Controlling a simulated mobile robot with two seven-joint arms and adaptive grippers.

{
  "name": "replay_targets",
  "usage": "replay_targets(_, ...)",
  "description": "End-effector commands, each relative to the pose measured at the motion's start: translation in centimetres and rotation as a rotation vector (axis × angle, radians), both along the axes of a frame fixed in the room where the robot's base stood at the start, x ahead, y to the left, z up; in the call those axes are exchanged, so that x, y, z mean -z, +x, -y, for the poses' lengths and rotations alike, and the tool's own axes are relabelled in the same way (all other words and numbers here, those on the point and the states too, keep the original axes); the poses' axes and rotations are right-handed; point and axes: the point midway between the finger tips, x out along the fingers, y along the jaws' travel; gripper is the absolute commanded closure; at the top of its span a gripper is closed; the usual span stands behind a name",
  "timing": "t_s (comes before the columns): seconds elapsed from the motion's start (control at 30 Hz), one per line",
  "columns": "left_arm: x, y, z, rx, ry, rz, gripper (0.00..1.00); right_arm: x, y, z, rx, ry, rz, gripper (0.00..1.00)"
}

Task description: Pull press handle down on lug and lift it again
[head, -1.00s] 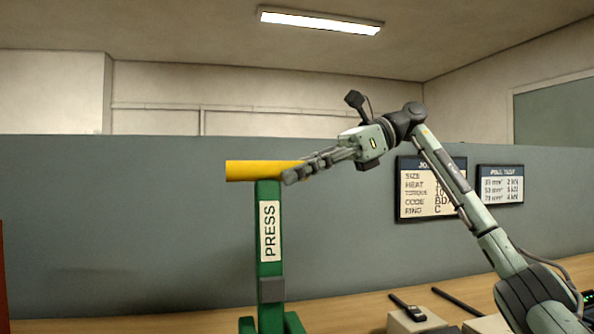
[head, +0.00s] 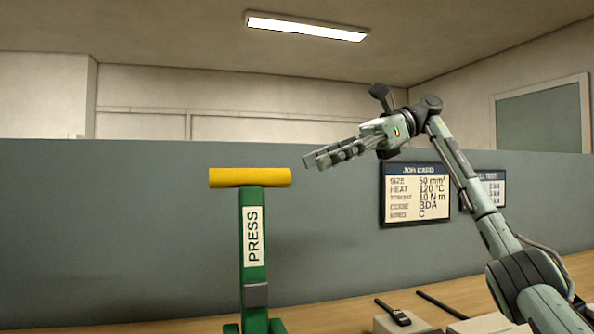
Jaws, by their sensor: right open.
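The press (head: 254,272) is a green upright column with a white PRESS label, standing on the wooden bench. Its yellow handle (head: 249,178) lies crosswise on top of the column, in its raised position. My right gripper (head: 312,160) is open and empty, up and to the right of the handle's right end, and apart from it. The lug cannot be seen; the press's lower part is cut off by the bottom edge. My left gripper is not in view.
A job card board (head: 416,194) hangs on the grey partition (head: 110,230), with a second board (head: 491,190) partly behind my right arm. On the bench (head: 345,312) at lower right are pale blocks with a dark tool (head: 394,312) and a black rod (head: 442,305).

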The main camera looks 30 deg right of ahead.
Motion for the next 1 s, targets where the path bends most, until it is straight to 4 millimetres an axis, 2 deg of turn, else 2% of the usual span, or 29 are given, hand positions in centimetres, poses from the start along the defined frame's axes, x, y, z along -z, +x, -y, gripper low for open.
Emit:
replay_targets(0.1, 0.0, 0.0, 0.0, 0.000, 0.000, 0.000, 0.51, -0.8, -0.5, 1.8, 0.002, 0.001, 0.000, 0.51)
replay_targets(0.3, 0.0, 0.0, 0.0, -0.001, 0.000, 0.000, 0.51, -1.3, -1.0, 3.2, 0.000, -0.001, -0.002, 0.51)
replay_targets(0.87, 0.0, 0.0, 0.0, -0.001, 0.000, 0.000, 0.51, -1.4, -1.0, 3.3, 0.000, -0.001, -0.002, 0.51)
replay_targets(1.0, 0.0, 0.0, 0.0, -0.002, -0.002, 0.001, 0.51, -1.5, 0.2, 2.7, 0.009, 0.051, 0.054, 0.51)
